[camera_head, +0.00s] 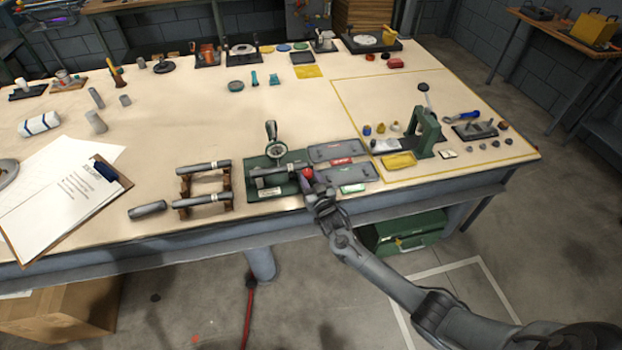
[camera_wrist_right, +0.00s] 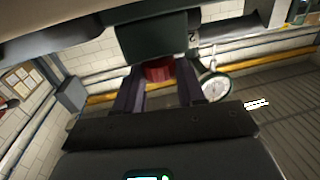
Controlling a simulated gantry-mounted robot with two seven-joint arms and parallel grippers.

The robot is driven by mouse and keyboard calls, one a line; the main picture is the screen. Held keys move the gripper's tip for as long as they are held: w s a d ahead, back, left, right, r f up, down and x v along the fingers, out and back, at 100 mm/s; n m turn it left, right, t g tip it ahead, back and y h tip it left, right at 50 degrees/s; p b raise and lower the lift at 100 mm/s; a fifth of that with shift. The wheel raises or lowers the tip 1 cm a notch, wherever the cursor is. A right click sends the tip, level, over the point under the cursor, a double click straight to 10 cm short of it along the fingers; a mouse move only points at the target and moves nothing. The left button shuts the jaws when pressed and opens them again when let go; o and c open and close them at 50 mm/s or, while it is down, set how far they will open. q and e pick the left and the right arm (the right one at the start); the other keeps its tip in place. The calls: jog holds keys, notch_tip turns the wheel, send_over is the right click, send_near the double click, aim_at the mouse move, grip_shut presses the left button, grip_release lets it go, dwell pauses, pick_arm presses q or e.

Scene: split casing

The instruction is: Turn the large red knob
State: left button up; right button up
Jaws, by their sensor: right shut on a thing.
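The large red knob (camera_head: 307,173) sits at the right end of the green fixture (camera_head: 256,186) near the table's front edge. A grey cylinder (camera_head: 270,170) lies along this fixture, and a dial gauge (camera_head: 276,149) stands behind it. My right gripper (camera_head: 310,184) reaches in from the lower right and is shut on the knob. In the right wrist view the red knob (camera_wrist_right: 158,70) shows between the two dark fingers, partly hidden by them and by a dark block above. The gauge dial (camera_wrist_right: 216,88) shows to the right there. My left gripper is not in view.
A rack (camera_head: 203,184) with grey cylinders stands left of the fixture, and a loose cylinder (camera_head: 147,209) lies beside it. Grey trays (camera_head: 343,149) lie to its right. A green press (camera_head: 424,132) stands farther right. A clipboard (camera_head: 75,200) lies at the left. The table middle is fairly clear.

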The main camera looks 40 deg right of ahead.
jog(key=shift+w+a+m+g+h+b, duration=0.1)
jog(key=shift+a+m+g+h+b, duration=0.1)
jog(key=shift+m+h, duration=0.3)
jog(key=shift+a+m+g+h+b, duration=0.1)
jog(key=shift+m+g+h+b, duration=0.15)
jog(key=shift+h, duration=0.45)
jog(key=shift+w+a+f+m+g+h+b, duration=0.1)
jog(key=shift+m+g+h+b, duration=0.25)
jog(key=shift+m+h, duration=0.15)
jog(key=shift+a+f+m+g+h+b, duration=0.1)
jog(key=shift+m+g+h+b, duration=0.25)
jog(key=shift+h, duration=0.25)
jog(key=m+g+h+b, duration=0.2)
jog(key=h+b, duration=0.1)
jog(key=shift+w+a+m, duration=0.15)
jog(key=shift+w+m, duration=0.05)
jog(key=shift+m, duration=0.1)
jog(key=shift+r+m+g+h+b, duration=0.2)
jog(key=shift+m+g+h+b, duration=0.25)
jog(key=shift+g+b, duration=0.3)
jog(key=o, duration=1.1)
jog(key=shift+c, duration=0.2)
jog(key=shift+a+r, duration=0.1)
